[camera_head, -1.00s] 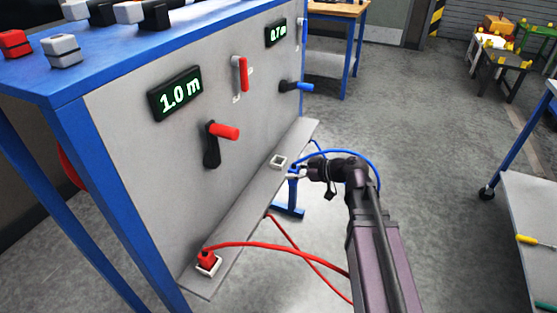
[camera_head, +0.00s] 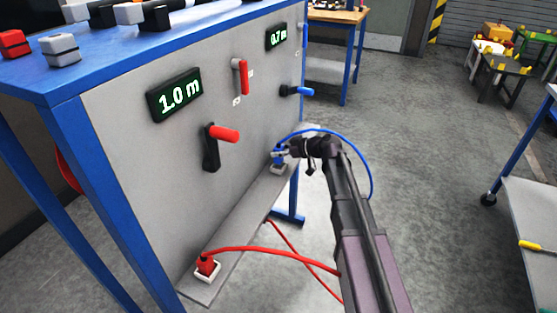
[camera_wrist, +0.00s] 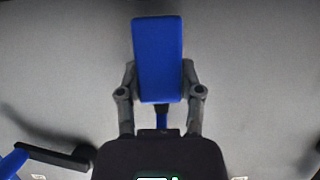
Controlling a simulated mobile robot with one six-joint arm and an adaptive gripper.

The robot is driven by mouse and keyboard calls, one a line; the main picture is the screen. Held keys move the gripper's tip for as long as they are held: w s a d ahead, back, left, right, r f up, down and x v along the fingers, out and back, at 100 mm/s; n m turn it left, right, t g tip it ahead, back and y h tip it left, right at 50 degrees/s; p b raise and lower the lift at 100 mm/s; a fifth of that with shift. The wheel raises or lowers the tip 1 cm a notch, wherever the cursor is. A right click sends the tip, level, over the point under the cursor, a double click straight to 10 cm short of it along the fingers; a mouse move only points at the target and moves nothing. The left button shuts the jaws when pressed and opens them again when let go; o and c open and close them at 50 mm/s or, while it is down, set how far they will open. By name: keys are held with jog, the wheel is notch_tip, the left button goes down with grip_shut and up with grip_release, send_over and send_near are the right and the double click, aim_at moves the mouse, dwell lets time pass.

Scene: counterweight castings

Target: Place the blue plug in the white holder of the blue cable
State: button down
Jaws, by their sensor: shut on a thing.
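My gripper (camera_head: 284,153) is shut on the blue plug (camera_head: 278,156). The plug also fills the space between the fingers in the wrist view (camera_wrist: 158,60). The white holder (camera_head: 279,169) is on the grey ledge, directly below the plug. The plug's lower end is at or just above the holder; I cannot tell whether it is inside. The blue cable (camera_head: 369,170) loops from the gripper over to the right of my arm.
A red plug (camera_head: 206,264) stands in another white holder (camera_head: 209,275) at the ledge's near end, with a red cable (camera_head: 265,249) passing under my arm. The grey panel (camera_head: 130,170) with red handle (camera_head: 224,133) and blue handle (camera_head: 297,91) rises beside the ledge.

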aim_at(282, 158)
jog(key=shift+f, duration=0.1)
dwell(0.3)
jog(key=shift+f+b, duration=1.7)
jog(key=shift+b, duration=0.1)
jog(key=shift+f, duration=0.15)
jog(key=shift+c, duration=1.3)
grip_release()
jog(key=shift+r, duration=0.2)
jog(key=shift+d+r, duration=0.1)
jog(key=shift+s+d+r+p, duration=0.15)
jog(key=shift+d+r+p, duration=0.05)
jog(key=shift+d+p, duration=0.15)
jog(key=p+v, duration=0.4)
jog(key=v, duration=0.7)
jog(key=shift+s+f, duration=0.1)
